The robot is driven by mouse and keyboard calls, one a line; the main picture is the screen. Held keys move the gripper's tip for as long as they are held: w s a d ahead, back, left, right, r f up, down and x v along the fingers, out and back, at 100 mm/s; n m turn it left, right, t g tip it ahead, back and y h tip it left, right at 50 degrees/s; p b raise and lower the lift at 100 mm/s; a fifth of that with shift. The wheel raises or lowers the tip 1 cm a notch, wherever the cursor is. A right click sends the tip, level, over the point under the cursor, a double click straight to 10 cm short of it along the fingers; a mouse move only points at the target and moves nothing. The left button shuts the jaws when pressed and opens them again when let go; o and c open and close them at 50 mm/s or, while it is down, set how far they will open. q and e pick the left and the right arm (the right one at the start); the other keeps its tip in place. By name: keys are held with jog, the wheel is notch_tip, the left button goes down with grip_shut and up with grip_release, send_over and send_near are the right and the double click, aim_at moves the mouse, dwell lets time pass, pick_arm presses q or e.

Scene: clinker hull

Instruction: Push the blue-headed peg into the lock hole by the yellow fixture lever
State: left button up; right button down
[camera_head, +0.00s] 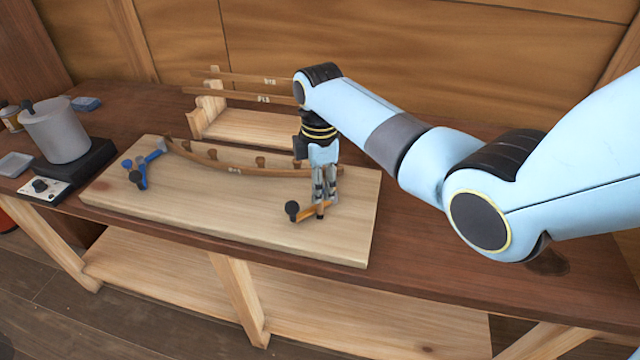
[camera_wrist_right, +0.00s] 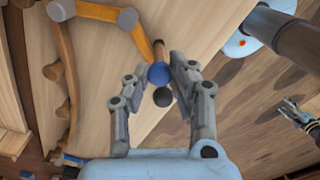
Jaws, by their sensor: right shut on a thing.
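My right gripper (camera_head: 322,207) points down at the right end of the pale board (camera_head: 230,215), at the yellow fixture lever (camera_head: 312,213) with its black knob (camera_head: 292,208). In the right wrist view its fingers (camera_wrist_right: 159,70) are shut on the blue-headed peg (camera_wrist_right: 159,74), whose brown shaft extends past the fingertips. The yellow lever (camera_wrist_right: 142,40) and black knob (camera_wrist_right: 162,97) are close by the peg there. The lock hole cannot be made out, and whether the peg tip is in it cannot be told. My left gripper (camera_wrist_right: 294,112) shows small at the right wrist view's edge.
A curved plank (camera_head: 235,171) lies along the board's back, with a blue lever (camera_head: 145,165) at its left end. A wooden rack (camera_head: 250,128) holding planks stands behind. A grey pot (camera_head: 58,132) sits on a dark base at left. The board's front middle is clear.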

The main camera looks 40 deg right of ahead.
pick_arm(q)
jog(key=shift+s+a, duration=0.1)
jog(key=shift+a, duration=0.2)
pick_arm(e)
jog(key=shift+f, duration=0.15)
jog(key=shift+f, duration=0.3)
pick_arm(q)
jog(key=shift+f+b, duration=0.55)
jog(key=shift+b, duration=0.05)
pick_arm(e)
jog(key=shift+f, duration=0.95)
jog(key=shift+s, duration=0.1)
jog(key=c, duration=1.5)
grip_release()
jog(key=shift+c, duration=0.2)
jog(key=o, duration=0.5)
jog(key=shift+c, duration=0.2)
